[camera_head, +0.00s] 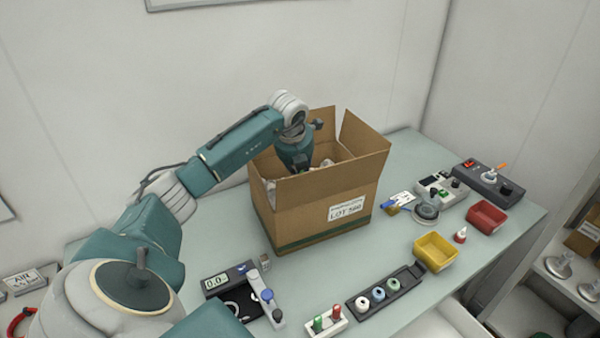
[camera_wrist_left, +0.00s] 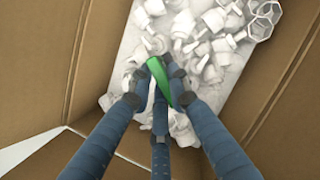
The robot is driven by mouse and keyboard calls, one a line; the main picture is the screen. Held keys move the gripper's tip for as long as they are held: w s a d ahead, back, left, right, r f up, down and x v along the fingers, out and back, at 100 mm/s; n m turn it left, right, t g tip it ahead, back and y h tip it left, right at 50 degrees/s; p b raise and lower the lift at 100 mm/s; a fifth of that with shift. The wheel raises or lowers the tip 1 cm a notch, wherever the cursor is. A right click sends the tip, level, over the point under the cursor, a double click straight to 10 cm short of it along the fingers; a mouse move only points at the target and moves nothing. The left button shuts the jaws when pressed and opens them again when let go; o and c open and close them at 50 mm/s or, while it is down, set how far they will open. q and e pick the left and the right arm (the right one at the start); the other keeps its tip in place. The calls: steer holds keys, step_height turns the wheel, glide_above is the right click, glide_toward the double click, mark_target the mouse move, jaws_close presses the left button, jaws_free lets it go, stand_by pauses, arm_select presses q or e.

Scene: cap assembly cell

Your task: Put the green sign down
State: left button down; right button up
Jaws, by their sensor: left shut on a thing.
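My left arm reaches down into the open cardboard box (camera_head: 310,218), and the box's front wall hides the fingers in the head view. In the left wrist view my left gripper (camera_wrist_left: 160,88) is shut on the green sign (camera_wrist_left: 156,70). The sign shows as a narrow green strip between the fingertips. It is above a heap of white parts (camera_wrist_left: 205,45) in the box; I cannot tell whether it touches them. The brown box walls (camera_wrist_left: 100,50) stand on both sides of the fingers. My right gripper is in neither view.
The box stands on a pale green table (camera_head: 390,275). A yellow bin (camera_head: 434,252), a red bin (camera_head: 486,217) and a dark rack with several round pieces (camera_head: 385,291) are to its right and front. A scale (camera_head: 225,284) is at front left. Raised flaps (camera_head: 362,145) border the box opening.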

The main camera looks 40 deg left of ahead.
arm_select(q)
steer(key=c, duration=1.6)
jaws_free()
steer(key=shift+f, duration=0.1)
steer(key=shift+c, duration=0.2)
steer(key=shift+r, duration=0.5)
steer(key=b+v, duration=0.2)
steer(key=v, duration=0.9)
steer(key=shift+s+d+b, duration=0.15)
steer(key=shift+s+b, duration=0.05)
steer(key=shift+b, duration=0.15)
